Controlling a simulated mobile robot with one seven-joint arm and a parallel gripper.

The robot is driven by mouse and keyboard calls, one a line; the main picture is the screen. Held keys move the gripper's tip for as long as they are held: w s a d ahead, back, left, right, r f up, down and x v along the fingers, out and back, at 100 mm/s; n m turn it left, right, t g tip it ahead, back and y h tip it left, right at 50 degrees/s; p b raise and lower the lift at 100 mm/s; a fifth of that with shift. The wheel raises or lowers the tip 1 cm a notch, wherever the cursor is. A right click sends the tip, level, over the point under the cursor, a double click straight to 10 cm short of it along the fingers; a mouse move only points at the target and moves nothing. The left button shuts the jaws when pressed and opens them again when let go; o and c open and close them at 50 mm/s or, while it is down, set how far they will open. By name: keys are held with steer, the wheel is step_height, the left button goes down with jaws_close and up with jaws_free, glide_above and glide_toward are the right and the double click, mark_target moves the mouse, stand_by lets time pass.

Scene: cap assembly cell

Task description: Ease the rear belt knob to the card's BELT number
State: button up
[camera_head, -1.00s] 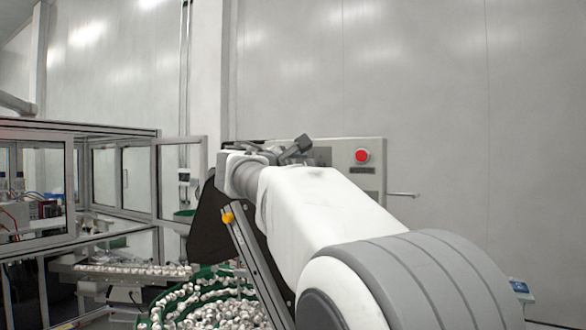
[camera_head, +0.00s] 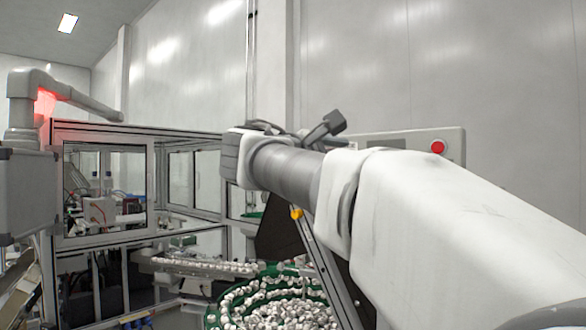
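No rear belt knob and no card with a BELT number can be made out in the head view. A pale control panel (camera_head: 452,142) with a round red button (camera_head: 438,147) stands against the back wall. My white and grey arm hides its lower part and much of its left side. My gripper (camera_head: 325,130) shows only as dark parts beyond the wrist, left of the panel. Its fingers are too small and too hidden to tell open from shut, and no held thing is visible.
A green bowl feeder (camera_head: 215,316) full of white caps stands below my arm. A feed track (camera_head: 205,265) with caps lies behind it. A framed glass enclosure (camera_head: 105,239) and a grey duct (camera_head: 75,97) fill the left.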

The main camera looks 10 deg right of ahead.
steer(key=shift+v, duration=2.35)
steer(key=s+d+f+m+g+y, duration=0.2)
steer(key=s+f+y, duration=0.15)
steer(key=f, duration=0.55)
steer(key=s+d+f+m+g+y, duration=0.1)
steer(key=s+d+f+m+y, duration=0.3)
steer(key=f, duration=0.6)
steer(key=s+a+f+m+g+y, duration=0.1)
steer(key=s+a+f+m+y, duration=0.2)
steer(key=s+f, duration=0.4)
steer(key=s+a+f+m+g+y, duration=0.1)
steer(key=s+a+f+m+y, duration=0.2)
steer(key=s+f, duration=0.5)
step_height(320, 180, down, 5)
steer(key=shift+a+f+m+y, duration=0.2)
steer(key=shift+a+m+y, duration=0.15)
steer(key=shift+a+m, duration=0.55)
